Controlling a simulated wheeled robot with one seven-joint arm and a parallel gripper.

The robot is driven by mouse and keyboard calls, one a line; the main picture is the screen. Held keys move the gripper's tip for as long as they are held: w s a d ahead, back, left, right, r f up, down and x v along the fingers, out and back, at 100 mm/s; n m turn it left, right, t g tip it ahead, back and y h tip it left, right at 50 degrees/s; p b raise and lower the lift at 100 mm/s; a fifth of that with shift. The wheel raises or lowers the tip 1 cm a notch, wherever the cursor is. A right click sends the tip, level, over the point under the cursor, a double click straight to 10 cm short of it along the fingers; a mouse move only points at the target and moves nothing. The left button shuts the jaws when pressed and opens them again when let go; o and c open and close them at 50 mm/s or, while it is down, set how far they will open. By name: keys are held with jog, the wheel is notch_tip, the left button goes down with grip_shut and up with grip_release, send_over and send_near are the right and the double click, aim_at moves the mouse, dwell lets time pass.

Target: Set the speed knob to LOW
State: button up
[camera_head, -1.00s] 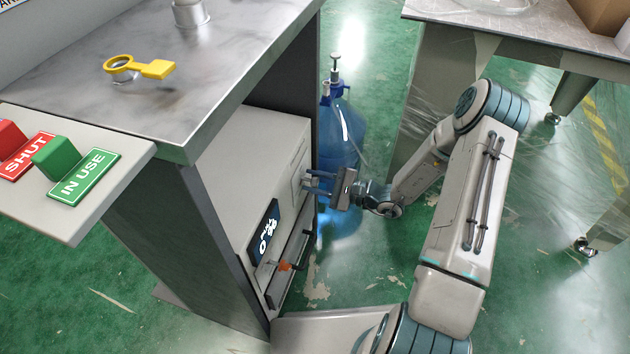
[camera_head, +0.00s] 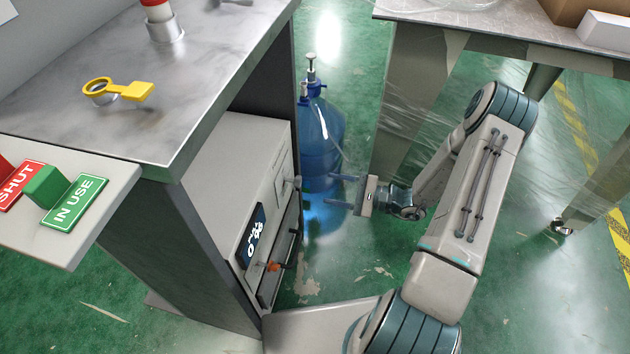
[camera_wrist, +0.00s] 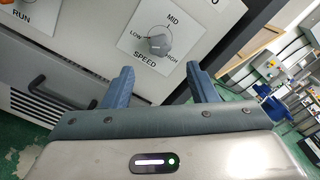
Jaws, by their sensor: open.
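The speed knob (camera_wrist: 160,42) is a grey dial on a white plate in the wrist view, with LOW to its left, MID above and HIGH to its right. I cannot tell for sure which mark it points at. In the head view the knob (camera_head: 296,183) is a small grey stub on the front of the white machine (camera_head: 222,160) under the bench. My gripper (camera_head: 329,189) is open and empty, to the right of the knob and apart from it. In the wrist view my gripper's fingers (camera_wrist: 160,74) stand below the knob on either side, touching nothing.
A blue water bottle (camera_head: 321,140) stands on the floor behind my gripper. A second table (camera_head: 480,28) is at the right.

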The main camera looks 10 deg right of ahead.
jog(key=shift+v, duration=1.7)
jog(key=s+a+r+n+g+h+p, duration=0.25)
jog(key=r+p, duration=0.25)
jog(key=r, duration=0.4)
jog(key=s+a+r+n+g+h+p, duration=0.1)
jog(key=s+r+n+g+h+p, duration=0.25)
jog(key=r, duration=0.65)
jog(key=s+a+r+n+g+h+p, duration=0.1)
jog(key=s+a+r+n+g+p, duration=0.2)
jog(key=r+p, duration=0.5)
jog(key=s+d+r+n+t+h+p, duration=0.1)
jog(key=r+p, duration=0.4)
jog(key=r, duration=0.5)
jog(key=s+d+r+n+t+h+p, duration=0.1)
jog(key=s+r+h+p, duration=0.3)
jog(key=r, duration=0.6)
jog(key=s+d+r+n+t+h+p, duration=0.2)
jog(key=s+r+n+t+h+p, duration=0.1)
jog(key=r, duration=0.7)
jog(key=h+p, duration=0.1)
jog(key=p, duration=0.1)
jog(key=shift+h+p, duration=0.3)
jog(key=shift+p, duration=0.1)
jog(key=shift+d, duration=0.15)
jog(key=c, duration=0.3)
jog(key=shift+c, duration=0.2)
